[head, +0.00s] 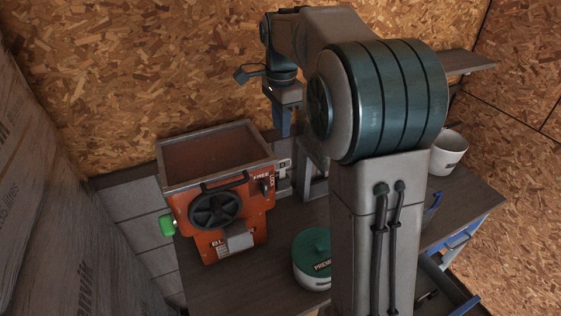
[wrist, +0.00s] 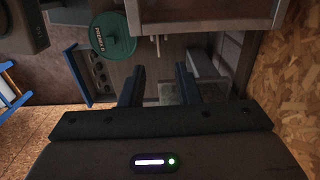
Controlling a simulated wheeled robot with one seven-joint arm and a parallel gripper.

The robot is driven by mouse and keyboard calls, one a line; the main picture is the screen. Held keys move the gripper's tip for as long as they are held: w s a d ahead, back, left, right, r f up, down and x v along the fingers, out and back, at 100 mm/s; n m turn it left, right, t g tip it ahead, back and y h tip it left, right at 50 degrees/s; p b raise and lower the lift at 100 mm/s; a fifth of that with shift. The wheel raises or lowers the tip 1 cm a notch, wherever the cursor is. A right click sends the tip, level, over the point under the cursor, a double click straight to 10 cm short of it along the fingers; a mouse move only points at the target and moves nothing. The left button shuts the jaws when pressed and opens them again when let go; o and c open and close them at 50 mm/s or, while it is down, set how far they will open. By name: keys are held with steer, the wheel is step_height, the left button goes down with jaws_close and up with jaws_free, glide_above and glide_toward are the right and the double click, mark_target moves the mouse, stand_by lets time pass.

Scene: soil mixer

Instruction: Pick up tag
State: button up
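My gripper (head: 284,122) points down beside the back wall, above and to the right of the orange mixer (head: 217,195). In the wrist view its two dark fingers (wrist: 157,75) are spread apart with nothing between them. A small white plate with a dark mark (head: 284,166) shows just right of the mixer, below my gripper; it may be the tag, but I cannot tell. Small light pegs (wrist: 157,46) show beyond the fingertips in the wrist view. No clear tag shows in the wrist view.
A white pot with a green lid (head: 312,255) stands on the dark table (head: 245,290), partly hidden by my arm. Its lid also shows in the wrist view (wrist: 112,37). A white bucket (head: 448,150) stands at the right. Wrapped stacks (head: 45,200) line the left.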

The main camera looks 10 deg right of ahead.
glide_above(282, 167)
steer(key=f, duration=0.8)
steer(key=shift+w+a+f+p, duration=0.1)
steer(key=shift+w+f+p, duration=0.05)
steer(key=shift+w+p, duration=0.2)
steer(key=shift+s+f+p, duration=0.2)
steer(key=shift+f+p, duration=0.55)
steer(key=shift+f, duration=1.95)
jaws_close()
